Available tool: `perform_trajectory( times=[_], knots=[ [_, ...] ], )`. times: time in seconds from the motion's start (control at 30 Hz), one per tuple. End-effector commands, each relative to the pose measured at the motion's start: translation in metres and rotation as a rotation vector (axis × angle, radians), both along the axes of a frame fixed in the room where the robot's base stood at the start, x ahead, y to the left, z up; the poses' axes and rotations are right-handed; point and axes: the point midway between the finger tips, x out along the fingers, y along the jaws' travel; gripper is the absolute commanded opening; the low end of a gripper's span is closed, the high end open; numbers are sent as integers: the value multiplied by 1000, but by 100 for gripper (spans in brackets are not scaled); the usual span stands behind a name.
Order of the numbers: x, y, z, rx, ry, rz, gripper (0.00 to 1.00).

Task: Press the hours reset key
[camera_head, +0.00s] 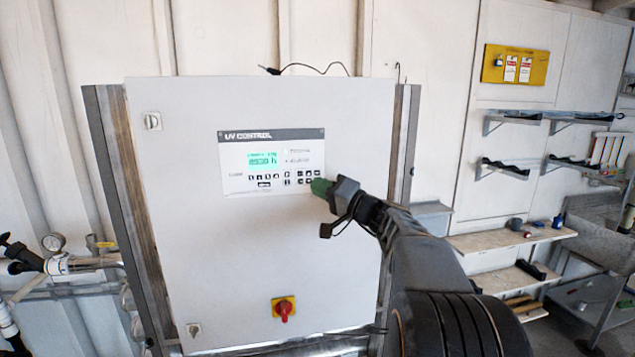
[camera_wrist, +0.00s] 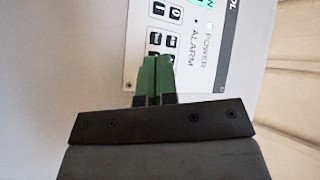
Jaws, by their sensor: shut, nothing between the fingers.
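The UV control panel (camera_head: 272,161) is a white plate with a dark header, a green display and rows of small black keys, set on a grey cabinet door. It also shows turned sideways in the wrist view (camera_wrist: 190,60). My gripper (camera_head: 318,187) has green fingertips, shut together and empty, at the panel's lower right corner. In the wrist view my gripper (camera_wrist: 153,62) covers part of the key area, close to some keys (camera_wrist: 163,40). I cannot tell whether the tips touch the panel. The key labels are too small to read, so I cannot tell which is the hours reset key.
A red rotary switch (camera_head: 284,308) on a yellow plate sits low on the cabinet door (camera_head: 200,240). Shelves (camera_head: 512,240) and a yellow lockout board (camera_head: 515,65) are at the right. The space before the door is otherwise clear.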

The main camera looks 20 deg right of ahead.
Motion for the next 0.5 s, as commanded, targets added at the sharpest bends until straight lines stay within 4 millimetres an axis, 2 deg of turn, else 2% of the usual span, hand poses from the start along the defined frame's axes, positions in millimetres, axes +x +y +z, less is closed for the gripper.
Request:
perform_trajectory(
  times=[0.5],
  knots=[
    [5,-1,0,-1,-1,0,0]
  ],
)
